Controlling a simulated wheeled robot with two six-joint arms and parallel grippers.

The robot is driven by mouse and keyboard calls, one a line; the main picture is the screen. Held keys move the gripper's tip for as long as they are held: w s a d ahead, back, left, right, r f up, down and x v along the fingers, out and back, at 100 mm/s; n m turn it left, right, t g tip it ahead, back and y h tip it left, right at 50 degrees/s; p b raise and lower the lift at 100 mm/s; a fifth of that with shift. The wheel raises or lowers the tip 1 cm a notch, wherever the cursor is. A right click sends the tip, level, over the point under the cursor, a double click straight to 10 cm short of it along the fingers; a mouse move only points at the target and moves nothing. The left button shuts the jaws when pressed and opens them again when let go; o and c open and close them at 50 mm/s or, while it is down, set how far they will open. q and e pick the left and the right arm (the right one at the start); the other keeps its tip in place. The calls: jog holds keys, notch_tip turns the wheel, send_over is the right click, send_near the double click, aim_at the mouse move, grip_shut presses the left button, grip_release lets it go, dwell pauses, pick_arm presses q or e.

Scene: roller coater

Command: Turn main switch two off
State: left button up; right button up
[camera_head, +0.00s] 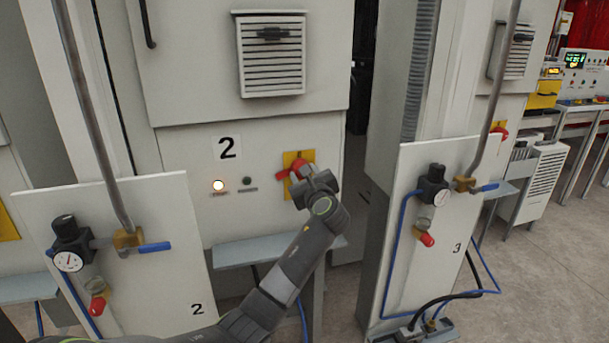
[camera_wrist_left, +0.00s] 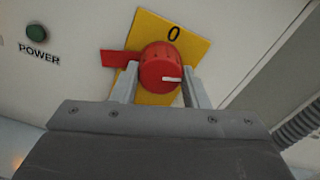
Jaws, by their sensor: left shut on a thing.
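Main switch two is a red rotary knob (camera_head: 295,166) on a yellow plate (camera_head: 290,157) at the right of the cabinet panel marked 2. In the left wrist view the red knob (camera_wrist_left: 160,66) fills the gap between my fingers. A black "0" shows on the yellow plate (camera_wrist_left: 176,32) above it. A red tab sticks out to the knob's left, and a white mark on its face lies roughly level, towards the right. My left gripper (camera_head: 305,176) is shut on the knob, one finger on each side; it also shows in the left wrist view (camera_wrist_left: 160,88). My right gripper is not in view.
A lit white lamp (camera_head: 218,185) and a dark button (camera_head: 247,183) sit left of the switch. Upright boards with valves and gauges stand at left (camera_head: 150,225) and right (camera_head: 410,240). A grey ledge (camera_head: 250,250) runs below the panel.

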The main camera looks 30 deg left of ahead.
pick_arm(q)
jog(key=shift+d+n+b, duration=0.1)
jog(key=shift+n+b, duration=2.4)
jog(key=shift+n, duration=4.5)
jog(key=o, duration=1)
jog(key=shift+r, duration=0.1)
